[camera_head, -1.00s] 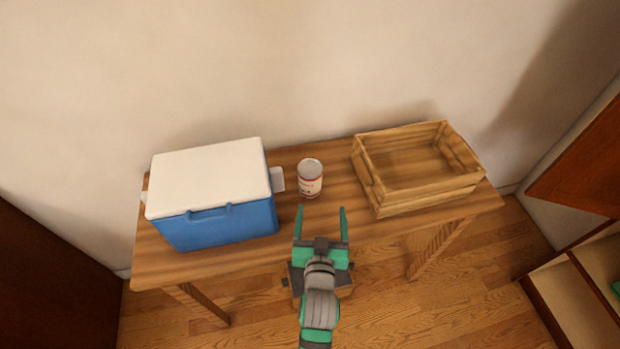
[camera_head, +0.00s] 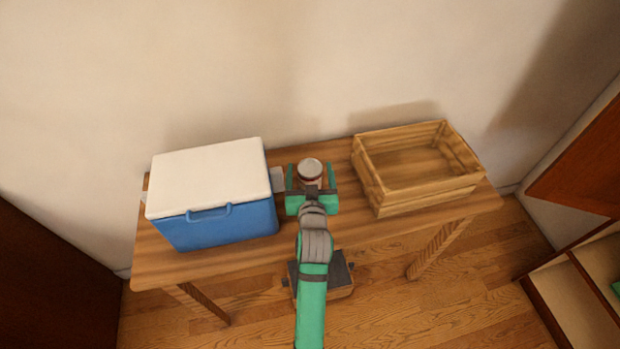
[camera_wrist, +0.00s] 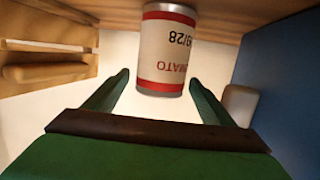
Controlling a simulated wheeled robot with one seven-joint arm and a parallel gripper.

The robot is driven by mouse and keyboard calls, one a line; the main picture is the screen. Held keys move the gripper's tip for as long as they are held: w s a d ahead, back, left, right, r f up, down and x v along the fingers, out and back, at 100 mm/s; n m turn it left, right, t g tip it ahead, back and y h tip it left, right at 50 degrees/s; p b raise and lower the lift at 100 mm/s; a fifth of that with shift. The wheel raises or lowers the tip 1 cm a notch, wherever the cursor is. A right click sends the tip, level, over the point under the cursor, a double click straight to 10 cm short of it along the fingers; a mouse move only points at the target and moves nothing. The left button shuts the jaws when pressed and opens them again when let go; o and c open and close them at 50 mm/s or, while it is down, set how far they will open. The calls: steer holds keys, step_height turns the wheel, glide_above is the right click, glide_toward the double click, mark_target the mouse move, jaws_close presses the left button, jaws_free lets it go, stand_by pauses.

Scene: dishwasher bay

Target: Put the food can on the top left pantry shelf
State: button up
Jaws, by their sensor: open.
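The food can (camera_head: 310,169) stands upright on the wooden table between the blue cooler and the wooden crate. In the wrist view the can (camera_wrist: 167,50) shows a cream and red label, upside down in the picture. My gripper (camera_head: 310,172) is open, with one green finger on each side of the can in the head view. In the wrist view my gripper (camera_wrist: 160,82) has its fingers apart, with the can between and beyond their tips. I cannot tell whether a finger touches it. The lower part of the can is hidden by my gripper in the head view.
A blue cooler (camera_head: 226,222) with a white lid is close on the left. A wooden crate (camera_head: 430,193) is on the right. The table (camera_head: 345,236) has bare front space. Open shelving (camera_head: 569,303) shows at the lower right, and a wall is behind.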

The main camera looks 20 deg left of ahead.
mark_target(309, 161)
steer(key=x, duration=0.4)
steer(key=shift+w+a+f, duration=0.15)
steer(key=shift+w+f, duration=0.1)
steer(key=shift+w, duration=0.1)
steer(key=c, duration=1.2)
steer(key=shift+r, duration=0.1)
steer(key=c, duration=0.4)
steer(key=shift+c, duration=0.2)
steer(key=shift+r, duration=0.1)
